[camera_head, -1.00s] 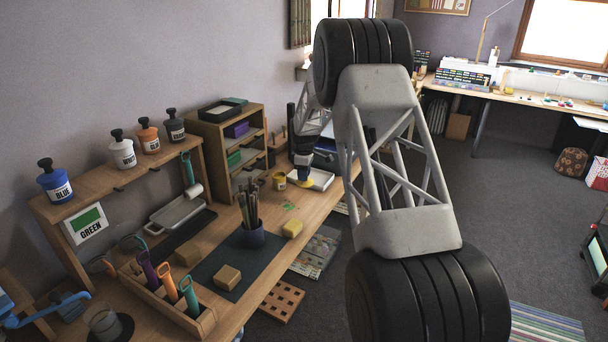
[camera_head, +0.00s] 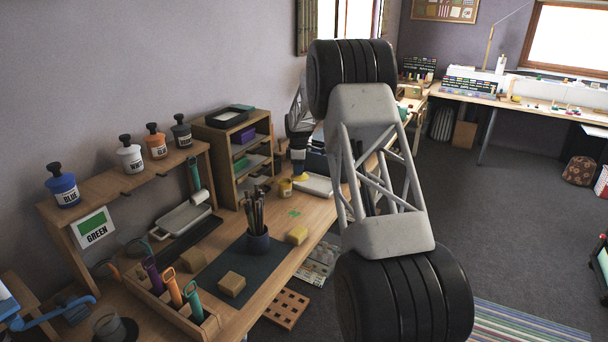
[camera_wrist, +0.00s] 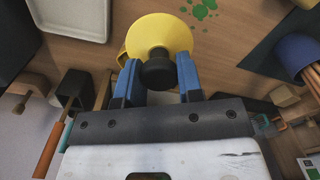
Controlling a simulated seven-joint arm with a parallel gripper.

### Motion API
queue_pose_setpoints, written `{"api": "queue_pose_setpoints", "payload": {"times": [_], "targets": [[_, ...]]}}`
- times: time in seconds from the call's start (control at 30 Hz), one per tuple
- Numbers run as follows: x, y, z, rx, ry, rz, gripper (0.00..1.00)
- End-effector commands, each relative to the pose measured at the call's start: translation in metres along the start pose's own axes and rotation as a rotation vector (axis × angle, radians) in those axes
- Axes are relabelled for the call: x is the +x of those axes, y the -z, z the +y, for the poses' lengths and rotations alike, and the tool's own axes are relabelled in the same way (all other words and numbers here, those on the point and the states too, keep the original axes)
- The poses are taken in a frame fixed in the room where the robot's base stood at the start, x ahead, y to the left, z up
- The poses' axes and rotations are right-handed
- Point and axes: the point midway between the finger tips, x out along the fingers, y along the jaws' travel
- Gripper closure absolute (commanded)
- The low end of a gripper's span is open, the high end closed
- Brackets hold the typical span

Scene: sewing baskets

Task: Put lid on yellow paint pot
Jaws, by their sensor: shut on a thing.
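The yellow paint pot (camera_head: 285,188) stands upright on the wooden bench, left of the white tray. My gripper (camera_wrist: 158,85) is shut on the black knob of the yellow lid (camera_wrist: 160,35). The lid also shows in the head view (camera_head: 299,178), just right of the pot and a little higher, apparently off the bench. In the wrist view the lid covers most of what is beneath it. A yellow edge (camera_wrist: 122,57) shows past its left side, likely the pot. I cannot tell whether lid and pot touch.
The white tray (camera_head: 316,186) lies right of the pot. A wooden shelf unit (camera_head: 228,165) stands behind to the left. A dark blue cup of brushes (camera_head: 258,242) and a yellow sponge (camera_head: 297,235) are nearer. Green paint spots (camera_wrist: 203,9) mark bare bench.

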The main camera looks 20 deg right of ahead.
Motion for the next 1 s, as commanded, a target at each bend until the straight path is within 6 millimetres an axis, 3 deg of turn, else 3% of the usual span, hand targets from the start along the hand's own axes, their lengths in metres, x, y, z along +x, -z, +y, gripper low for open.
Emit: {"api": "queue_pose_setpoints", "payload": {"times": [0.6,1.0], "targets": [[-0.016,0.053,0.047,-0.236,0.000,0.000,0.88],[-0.021,0.067,0.057,-0.303,0.000,0.000,0.88]]}}
